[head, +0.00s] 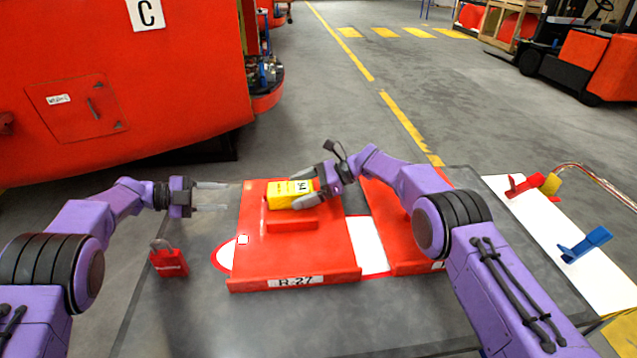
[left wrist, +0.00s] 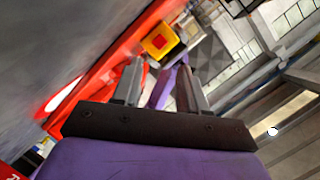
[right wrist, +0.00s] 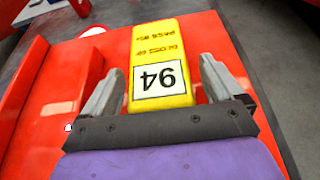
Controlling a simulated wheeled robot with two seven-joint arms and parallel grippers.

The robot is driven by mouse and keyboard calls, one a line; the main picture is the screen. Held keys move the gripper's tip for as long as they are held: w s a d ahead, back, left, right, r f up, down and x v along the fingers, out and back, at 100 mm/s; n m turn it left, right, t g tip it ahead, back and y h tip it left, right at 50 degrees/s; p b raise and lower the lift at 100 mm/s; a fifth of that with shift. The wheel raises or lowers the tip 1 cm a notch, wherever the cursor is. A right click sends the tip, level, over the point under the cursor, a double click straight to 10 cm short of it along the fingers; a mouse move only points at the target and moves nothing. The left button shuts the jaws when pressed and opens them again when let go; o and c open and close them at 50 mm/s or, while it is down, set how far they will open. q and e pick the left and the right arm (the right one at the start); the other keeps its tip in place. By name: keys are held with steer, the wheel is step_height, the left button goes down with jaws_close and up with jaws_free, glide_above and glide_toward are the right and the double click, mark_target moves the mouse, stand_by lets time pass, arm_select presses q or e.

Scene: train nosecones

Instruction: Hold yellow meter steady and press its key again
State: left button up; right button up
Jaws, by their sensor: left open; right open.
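The yellow meter (head: 288,195) lies on the red panel marked R-27 (head: 300,257), near its far edge. In the right wrist view, the meter (right wrist: 158,50) shows printed text and a white display reading 94, upside down. My right gripper (head: 312,187) is open, with one finger on each side of the meter; whether they touch it I cannot tell. My left gripper (head: 228,196) is open and empty, left of the meter and apart from it.
A red raised bar (head: 292,225) sits on the panel just in front of the meter. A red padlock (head: 169,262) stands at the table's left. A second red panel (head: 385,205) lies to the right, partly behind my right arm. A white board (head: 600,285) holds coloured clamps.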

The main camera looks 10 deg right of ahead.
steer(key=shift+a+f, duration=0.15)
steer(key=shift+a, duration=0.2)
arm_select(q)
steer(key=shift+d, duration=0.1)
arm_select(e)
steer(key=c, duration=1.3)
steer(key=shift+c, duration=0.2)
arm_select(q)
steer(key=shift+f, duration=0.2)
arm_select(e)
steer(key=shift+f, duration=0.1)
arm_select(q)
jaws_close()
arm_select(e)
steer(key=shift+f, duration=0.15)
stand_by(0.6)
